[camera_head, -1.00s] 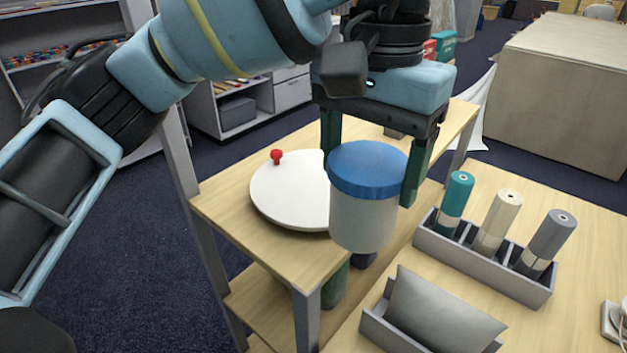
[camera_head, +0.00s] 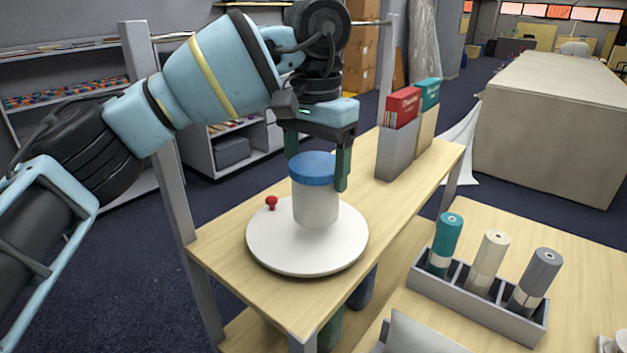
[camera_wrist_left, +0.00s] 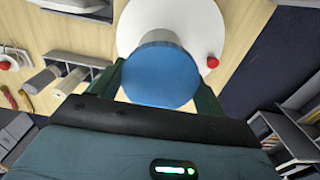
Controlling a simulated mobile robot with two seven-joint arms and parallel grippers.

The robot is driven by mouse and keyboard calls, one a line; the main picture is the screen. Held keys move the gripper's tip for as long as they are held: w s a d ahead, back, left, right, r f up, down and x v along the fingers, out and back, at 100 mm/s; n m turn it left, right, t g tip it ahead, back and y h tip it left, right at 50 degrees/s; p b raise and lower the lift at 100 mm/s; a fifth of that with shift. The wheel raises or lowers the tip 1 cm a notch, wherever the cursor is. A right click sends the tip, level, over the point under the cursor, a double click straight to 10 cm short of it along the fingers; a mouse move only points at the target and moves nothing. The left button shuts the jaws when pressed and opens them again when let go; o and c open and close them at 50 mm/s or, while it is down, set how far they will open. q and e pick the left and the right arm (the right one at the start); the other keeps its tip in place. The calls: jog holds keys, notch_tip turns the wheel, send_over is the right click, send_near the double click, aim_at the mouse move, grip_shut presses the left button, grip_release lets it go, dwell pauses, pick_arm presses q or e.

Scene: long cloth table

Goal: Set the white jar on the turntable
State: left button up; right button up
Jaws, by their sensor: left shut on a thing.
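The white jar (camera_head: 316,205) with a blue lid stands upright over the middle of the white round turntable (camera_head: 275,253). My left gripper (camera_head: 317,178) is shut on the jar near its lid, with a finger on each side. I cannot tell whether the jar's base touches the turntable. In the left wrist view the blue lid (camera_wrist_left: 160,75) is between the two fingers, with the turntable (camera_wrist_left: 205,25) behind it. A red knob (camera_head: 271,202) sits at the turntable's far left edge. My right gripper is not in view.
The turntable is on a wooden shelf table (camera_head: 225,235). A grey holder (camera_head: 397,150) with red and teal boxes stands farther back on it. At the right, a grey tray (camera_head: 480,300) holds three rolls. The shelf's front corner is bare.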

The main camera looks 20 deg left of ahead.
pick_arm(q)
jog(key=shift+w+a+f, duration=0.25)
jog(key=shift+w, duration=0.05)
notch_tip(320, 180, down, 3)
jog(key=shift+r+p, duration=0.1)
jog(key=shift+p, duration=0.3)
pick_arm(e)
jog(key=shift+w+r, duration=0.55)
pick_arm(q)
jog(key=shift+f, duration=0.25)
jog(key=o, duration=1.2)
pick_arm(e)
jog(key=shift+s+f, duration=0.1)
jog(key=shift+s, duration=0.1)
